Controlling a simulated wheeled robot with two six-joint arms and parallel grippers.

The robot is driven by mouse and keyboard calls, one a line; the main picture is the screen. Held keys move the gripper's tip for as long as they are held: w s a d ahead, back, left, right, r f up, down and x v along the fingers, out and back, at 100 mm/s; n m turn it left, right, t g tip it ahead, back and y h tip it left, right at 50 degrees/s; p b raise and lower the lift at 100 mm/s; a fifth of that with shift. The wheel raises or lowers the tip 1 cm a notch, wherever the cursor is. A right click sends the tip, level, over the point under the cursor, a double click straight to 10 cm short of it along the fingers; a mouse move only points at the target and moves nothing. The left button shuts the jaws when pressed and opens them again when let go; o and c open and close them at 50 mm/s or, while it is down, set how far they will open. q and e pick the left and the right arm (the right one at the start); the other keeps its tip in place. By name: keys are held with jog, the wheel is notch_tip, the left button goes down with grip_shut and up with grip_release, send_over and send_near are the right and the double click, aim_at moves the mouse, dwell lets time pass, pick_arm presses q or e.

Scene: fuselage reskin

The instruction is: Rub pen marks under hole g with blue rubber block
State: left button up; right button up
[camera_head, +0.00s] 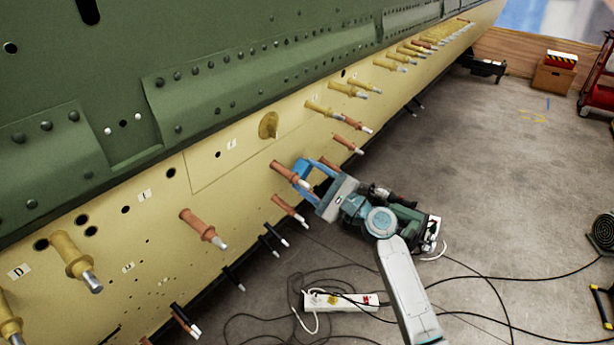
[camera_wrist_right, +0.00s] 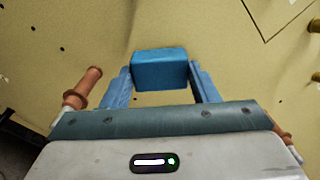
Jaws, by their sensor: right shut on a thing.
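My right gripper (camera_head: 308,176) is at the yellow skin panel (camera_head: 230,185), right of the middle in the head view. It is shut on the blue rubber block (camera_wrist_right: 160,70), held between the two blue fingers in the right wrist view. The block's far face is towards the panel; I cannot tell whether it touches. Small letter labels sit on the panel, such as D (camera_head: 19,271) and another by a hole (camera_head: 128,267), too small to read surely. I cannot make out hole g or pen marks. My left gripper is not in view.
Copper and yellow fasteners stick out of the panel, one copper fastener (camera_wrist_right: 84,88) left of my fingers in the wrist view. A power strip (camera_head: 345,301) and cables lie on the floor.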

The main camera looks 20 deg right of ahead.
jog(key=b+v, duration=0.1)
jog(key=v, duration=0.3)
jog(key=shift+s+d+f, duration=0.1)
jog(key=shift+s+d, duration=0.15)
jog(key=shift+s, duration=0.1)
jog(key=b+v, duration=0.1)
jog(key=v, duration=0.2)
dwell(0.4)
dwell(0.4)
